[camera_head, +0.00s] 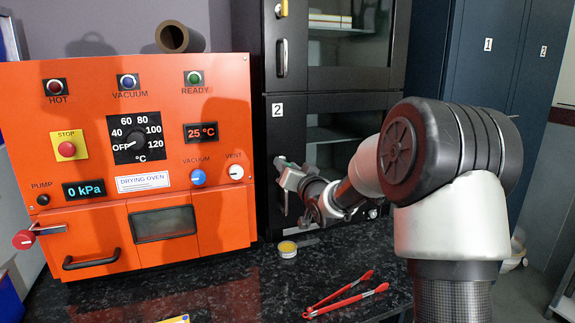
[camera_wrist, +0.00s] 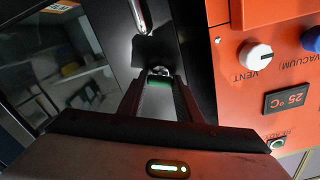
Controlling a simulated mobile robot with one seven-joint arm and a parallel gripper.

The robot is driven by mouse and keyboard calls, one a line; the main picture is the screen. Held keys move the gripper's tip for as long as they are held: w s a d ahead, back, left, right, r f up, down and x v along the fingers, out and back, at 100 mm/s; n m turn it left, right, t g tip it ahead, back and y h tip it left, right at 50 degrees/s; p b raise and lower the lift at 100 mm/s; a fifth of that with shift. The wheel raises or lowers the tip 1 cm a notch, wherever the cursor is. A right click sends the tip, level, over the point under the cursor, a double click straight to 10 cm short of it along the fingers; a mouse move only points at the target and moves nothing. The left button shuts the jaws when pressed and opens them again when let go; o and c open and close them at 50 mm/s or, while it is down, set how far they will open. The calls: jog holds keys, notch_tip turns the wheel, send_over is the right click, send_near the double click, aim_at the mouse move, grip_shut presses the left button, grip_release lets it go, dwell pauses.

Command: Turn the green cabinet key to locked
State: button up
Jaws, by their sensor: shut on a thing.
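The black cabinet (camera_head: 330,98) stands behind the table, with a lower door marked 2. My gripper (camera_head: 284,166) reaches its left edge in the head view. In the wrist view my gripper (camera_wrist: 158,88) is shut on the green key (camera_wrist: 159,78), which sits at the round metal lock (camera_wrist: 159,70) on the cabinet front. Only a strip of green shows between the fingers. In the head view a small green bit (camera_head: 281,159) shows at the fingertips. The fingers hide most of the key, so I cannot tell its turn angle.
An orange drying oven (camera_head: 100,220) stands close left of my gripper. A small yellow-topped tin (camera_head: 287,250) and red tongs (camera_head: 345,294) lie on the dark speckled table. A yellow key (camera_head: 282,9) sits on the upper door, above a metal handle (camera_head: 282,58).

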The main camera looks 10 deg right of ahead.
jog(key=m+p, duration=0.4)
jog(key=m, duration=0.8)
jog(key=shift+m+p, duration=0.4)
dwell(0.3)
jog(key=o, duration=1)
jog(key=shift+o, duration=0.2)
jog(key=s+d+p, duration=0.2)
jog(key=s+d, duration=0.1)
jog(key=s, duration=1.4)
jog(key=shift+d, duration=0.2)
